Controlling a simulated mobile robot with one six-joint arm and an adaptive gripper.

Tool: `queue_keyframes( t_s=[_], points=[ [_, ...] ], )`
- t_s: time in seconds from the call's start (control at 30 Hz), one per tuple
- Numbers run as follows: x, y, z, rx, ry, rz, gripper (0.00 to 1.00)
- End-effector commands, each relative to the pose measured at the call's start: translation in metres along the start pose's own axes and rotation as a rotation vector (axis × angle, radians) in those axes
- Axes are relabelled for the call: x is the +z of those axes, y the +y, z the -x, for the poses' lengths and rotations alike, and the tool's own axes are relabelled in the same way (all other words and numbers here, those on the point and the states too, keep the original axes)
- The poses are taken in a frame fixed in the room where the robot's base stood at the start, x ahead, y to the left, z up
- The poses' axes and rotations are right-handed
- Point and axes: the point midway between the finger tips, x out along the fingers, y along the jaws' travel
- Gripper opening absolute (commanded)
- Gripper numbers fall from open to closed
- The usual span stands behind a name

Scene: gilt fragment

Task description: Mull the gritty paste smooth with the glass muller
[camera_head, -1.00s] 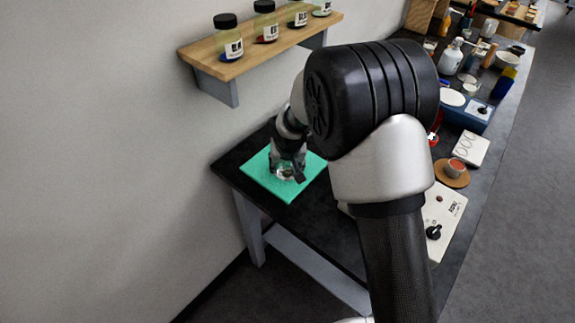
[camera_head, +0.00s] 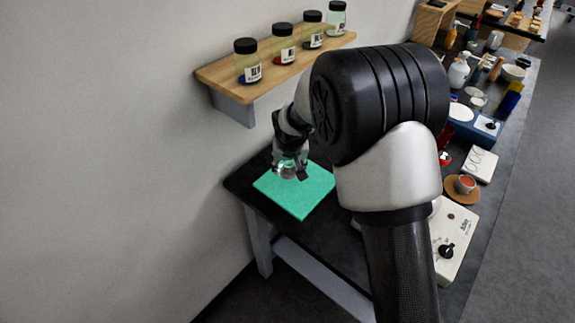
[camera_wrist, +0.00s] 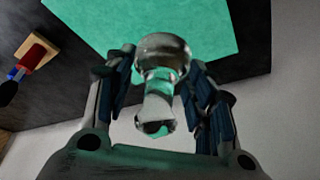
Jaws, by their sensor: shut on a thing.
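The clear glass muller (camera_wrist: 161,52) is between the fingers of my gripper (camera_wrist: 160,95) in the wrist view, with its wide round end pointing away from my palm. In the head view my gripper (camera_head: 289,163) is shut on the muller (camera_head: 288,171) over the back part of the green slab (camera_head: 308,200). The muller appears raised above the slab, though the gap is hard to judge. The slab also shows in the wrist view (camera_wrist: 200,30), beyond the muller. I cannot make out any paste on its visible part.
The slab lies on a dark bench (camera_head: 330,238) by the wall. A wooden shelf (camera_head: 290,65) with several jars hangs above. A cup on a brown saucer (camera_head: 462,196) and a white device (camera_head: 455,235) stand right of my arm. A red-and-blue-handled tool (camera_wrist: 27,64) shows in the wrist view.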

Motion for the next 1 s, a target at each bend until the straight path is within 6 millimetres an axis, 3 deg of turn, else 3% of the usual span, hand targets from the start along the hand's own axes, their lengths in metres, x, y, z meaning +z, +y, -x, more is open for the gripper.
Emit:
queue_keyframes(
  t_s=[0.3, 0.9, 1.0],
  points=[
    [-0.014, 0.003, 0.028, 0.0, 0.005, -0.003, 0.07],
    [-0.015, 0.003, 0.029, 0.001, 0.003, -0.003, 0.07],
    [-0.018, 0.012, 0.036, 0.008, 0.005, -0.022, 0.07]
  ],
)
